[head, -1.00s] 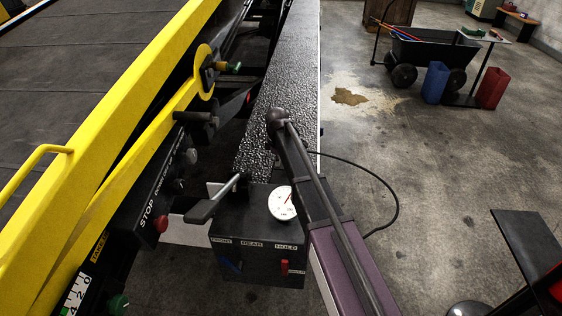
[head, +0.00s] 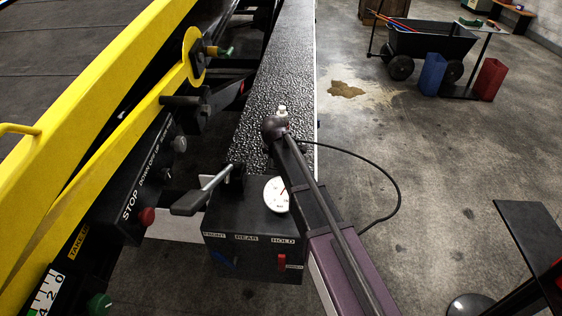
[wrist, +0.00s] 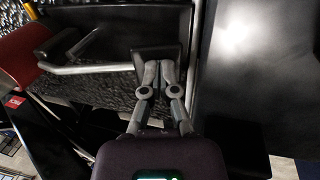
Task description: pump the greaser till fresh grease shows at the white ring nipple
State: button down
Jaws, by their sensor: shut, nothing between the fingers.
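A dark box (head: 255,250) with a round white gauge (head: 276,195) and labels FRONT, REAR and HOLD stands at the lower middle of the head view. A lever (head: 200,192) with a flat dark grip sticks out to its left. I cannot tell if this is the greaser. I cannot pick out a white ring nipple. My gripper is mostly hidden by my own wrist in the head view, above the textured black surface. The wrist view shows its fingers (wrist: 159,75) shut and empty, close to a grey bar (wrist: 100,68); contact is unclear.
The yellow-edged loader (head: 90,120) with a STOP panel (head: 150,180) runs along the left. On the right floor stand a dark cart (head: 430,45), a blue can (head: 432,75) and a red can (head: 490,80), near a brown stain (head: 345,90). Open floor lies between.

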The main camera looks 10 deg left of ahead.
jog(key=shift+s+f, duration=0.1)
jog(key=shift+f, duration=0.35)
jog(key=shift+s+b, duration=0.1)
jog(key=shift+b, duration=0.2)
jog(key=shift+a, duration=0.1)
jog(key=shift+r, duration=0.2)
jog(key=shift+a+r+p, duration=0.1)
jog(key=shift+r+p, duration=0.05)
jog(key=shift+p, duration=0.3)
jog(key=s+p+v, duration=0.1)
jog(key=p+v, duration=1.1)
jog(key=v, duration=0.1)
jog(key=shift+s+d+p, duration=0.2)
jog(key=shift+d+p, duration=0.15)
dwell(1.2)
